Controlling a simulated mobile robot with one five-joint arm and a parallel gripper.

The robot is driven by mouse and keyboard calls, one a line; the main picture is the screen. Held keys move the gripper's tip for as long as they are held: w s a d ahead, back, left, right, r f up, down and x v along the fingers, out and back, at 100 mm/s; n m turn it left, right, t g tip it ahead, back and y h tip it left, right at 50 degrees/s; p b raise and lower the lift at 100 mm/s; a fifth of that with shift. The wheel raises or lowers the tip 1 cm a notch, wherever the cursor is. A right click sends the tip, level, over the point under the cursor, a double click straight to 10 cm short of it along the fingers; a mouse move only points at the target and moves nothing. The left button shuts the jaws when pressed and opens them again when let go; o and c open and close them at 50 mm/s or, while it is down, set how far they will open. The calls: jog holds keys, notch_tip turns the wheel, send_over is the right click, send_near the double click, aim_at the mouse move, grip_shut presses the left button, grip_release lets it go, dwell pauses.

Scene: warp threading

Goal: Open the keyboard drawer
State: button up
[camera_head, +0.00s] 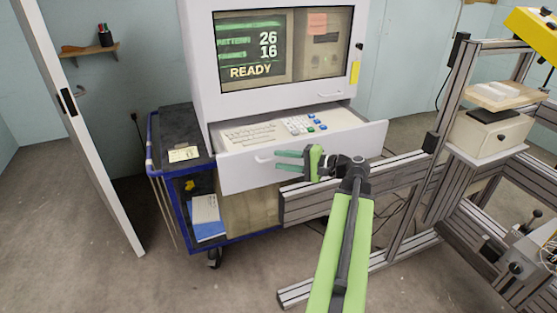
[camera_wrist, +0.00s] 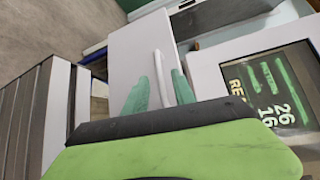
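The keyboard drawer (camera_head: 233,179) of the white computer cabinet is pulled out, and the keyboard (camera_head: 250,134) with its keypad shows inside. The drawer's white front (camera_wrist: 124,58) also shows in the wrist view. A pale bar handle (camera_head: 263,159) is on the drawer front; it also shows in the wrist view (camera_wrist: 159,75). My gripper (camera_head: 278,160) is at the handle's right side in the head view. Its teal fingers are apart, with a visible gap. In the wrist view the fingers (camera_wrist: 160,90) lie on either side of the handle's near part; contact is not clear.
The cabinet's screen (camera_head: 251,50) reads READY. A blue cart (camera_head: 155,150) stands beneath and left of the cabinet. An aluminium frame (camera_head: 310,200) runs close to the drawer's right and below my gripper. A white door (camera_head: 85,130) stands at the left. Floor is clear at lower left.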

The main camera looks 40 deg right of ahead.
jog(key=p+v, duration=0.2)
jog(key=v, duration=1.3)
jog(key=shift+s, duration=0.4)
jog(key=shift+d, duration=0.1)
